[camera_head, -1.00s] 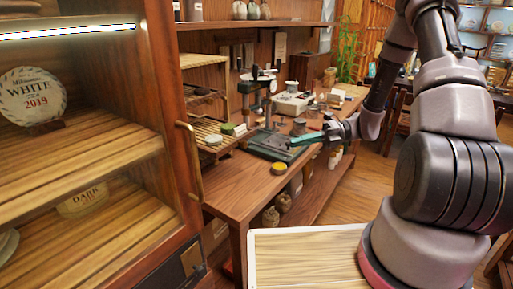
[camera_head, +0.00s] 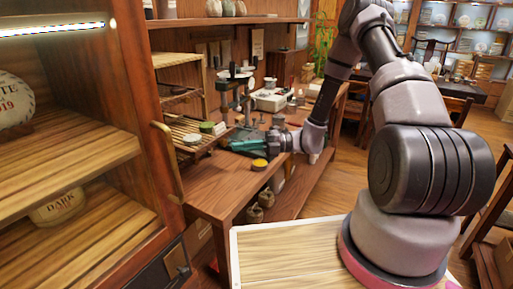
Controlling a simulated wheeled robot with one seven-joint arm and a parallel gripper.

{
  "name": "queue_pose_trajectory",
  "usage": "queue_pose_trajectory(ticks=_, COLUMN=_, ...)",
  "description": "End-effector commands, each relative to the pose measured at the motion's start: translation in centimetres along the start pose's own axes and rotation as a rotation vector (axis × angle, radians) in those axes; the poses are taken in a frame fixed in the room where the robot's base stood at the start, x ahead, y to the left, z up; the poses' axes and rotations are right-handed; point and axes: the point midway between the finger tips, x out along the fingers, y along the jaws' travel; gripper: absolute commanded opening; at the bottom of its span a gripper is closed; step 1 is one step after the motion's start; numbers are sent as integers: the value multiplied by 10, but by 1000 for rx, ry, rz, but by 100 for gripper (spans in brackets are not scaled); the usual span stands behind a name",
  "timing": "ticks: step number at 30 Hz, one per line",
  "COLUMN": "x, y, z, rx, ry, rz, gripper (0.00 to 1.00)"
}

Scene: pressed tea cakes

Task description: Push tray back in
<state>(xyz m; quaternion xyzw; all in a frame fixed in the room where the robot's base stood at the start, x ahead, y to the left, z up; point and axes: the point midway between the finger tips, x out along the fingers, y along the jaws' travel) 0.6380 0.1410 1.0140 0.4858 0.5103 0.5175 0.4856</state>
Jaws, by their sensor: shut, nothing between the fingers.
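A wooden rack (camera_head: 166,60) of slatted trays stands at the left end of the workbench, partly hidden by the cabinet. A small gap seems to lie between the fingertips and the tray, but contact is hard to judge at this size.
A dark press (camera_head: 245,97) stands behind my gripper, and a yellow-topped tin (camera_head: 260,164) lies in front of it on the workbench (camera_head: 215,185). A white scale (camera_head: 270,100) is farther back. A glass-front cabinet (camera_head: 150,110) with a metal handle stands close on the left.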

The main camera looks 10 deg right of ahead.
Motion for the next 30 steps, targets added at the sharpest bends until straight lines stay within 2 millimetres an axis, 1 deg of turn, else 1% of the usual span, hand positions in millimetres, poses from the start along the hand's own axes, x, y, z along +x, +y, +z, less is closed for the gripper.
queue_pose_trajectory(ticks=3, x=10, y=0, z=9, rx=-1, ry=2, rz=0, gripper=0)
queue_pose_trajectory(ticks=6, x=13, y=0, z=14, rx=0, ry=0, rz=0, gripper=0)
queue_pose_trajectory(ticks=17, x=15, y=0, z=15, rx=0, ry=0, rz=0, gripper=0)
queue_pose_trajectory(ticks=20, x=19, y=0, z=19, rx=-1, ry=2, rz=0, gripper=0)
queue_pose_trajectory(ticks=23, x=33, y=-1, z=30, rx=-2, ry=5, rz=-1, gripper=0)
queue_pose_trajectory(ticks=30, x=87, y=-2, z=77, rx=-5, ry=5, rz=0, gripper=0)
